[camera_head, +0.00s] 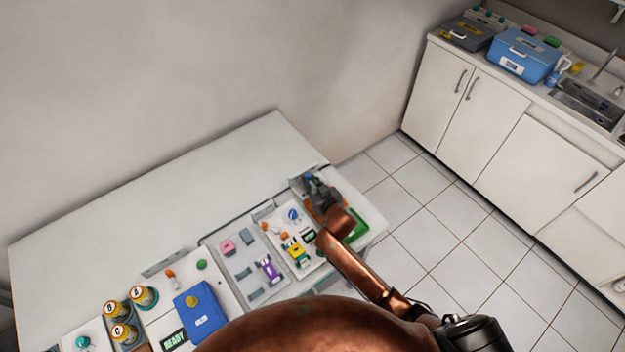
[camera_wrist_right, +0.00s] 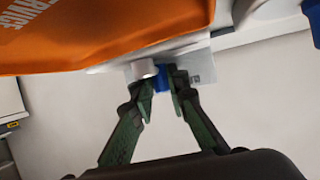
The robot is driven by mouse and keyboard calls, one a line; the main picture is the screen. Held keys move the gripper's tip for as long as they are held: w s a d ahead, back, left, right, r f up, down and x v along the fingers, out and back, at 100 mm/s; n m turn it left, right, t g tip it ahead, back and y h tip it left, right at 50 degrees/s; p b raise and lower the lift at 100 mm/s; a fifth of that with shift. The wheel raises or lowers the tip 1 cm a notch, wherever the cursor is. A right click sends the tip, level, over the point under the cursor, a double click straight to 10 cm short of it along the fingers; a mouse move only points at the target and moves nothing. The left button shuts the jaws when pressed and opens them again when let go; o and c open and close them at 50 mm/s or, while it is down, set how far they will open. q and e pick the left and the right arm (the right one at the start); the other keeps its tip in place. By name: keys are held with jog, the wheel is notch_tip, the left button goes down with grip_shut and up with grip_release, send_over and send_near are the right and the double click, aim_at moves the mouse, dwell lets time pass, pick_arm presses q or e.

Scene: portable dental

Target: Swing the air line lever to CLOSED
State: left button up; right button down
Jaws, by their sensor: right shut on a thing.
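My right gripper reaches the far right end of the table (camera_head: 115,215) in the head view, its fingertips (camera_head: 311,181) beside a grey upright panel (camera_head: 297,186). In the right wrist view its green fingers (camera_wrist_right: 161,78) are closed on a small blue part that looks like the air line lever (camera_wrist_right: 161,82). A white round stub (camera_wrist_right: 143,68) is just left of the fingertips, and a pale plate (camera_wrist_right: 203,66) with unclear marking is behind. The lever's position against any label cannot be read. My left gripper is out of view.
An orange housing (camera_wrist_right: 100,30) with white lettering is close above the fingers in the wrist view. A grey tray (camera_head: 226,262) and a blue box (camera_head: 200,312) are left of my arm in the head view. The table's back half is clear.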

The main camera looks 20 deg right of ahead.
jog(key=shift+s+r+n+g+y+p, duration=0.1)
jog(key=shift+n+g+y+p, duration=0.1)
jog(key=shift+n+y+p, duration=0.65)
jog(key=shift+s+r+n+g+y+p, duration=0.15)
jog(key=shift+n+y+p, duration=0.35)
jog(key=shift+p, duration=0.65)
jog(key=shift+f+n+y+p, duration=0.1)
jog(key=shift+n+y+p, duration=0.25)
jog(key=shift+y, duration=0.1)
jog(key=shift+f+n+g+y, duration=0.15)
jog(key=shift+n+g+y, duration=0.3)
jog(key=shift+n+y, duration=0.15)
jog(key=shift+s+f+n+g+y+b, duration=0.15)
jog(key=shift+n+g+y+b, duration=0.35)
jog(key=shift+n+g+y, duration=0.35)
jog(key=shift+a+n+y, duration=0.1)
jog(key=shift+n+y, duration=0.15)
jog(key=shift+y, duration=0.1)
jog(key=c, duration=1.9)
grip_release()
jog(key=shift+c, duration=0.2)
jog(key=shift+o, duration=0.3)
jog(key=shift+a, duration=0.1)
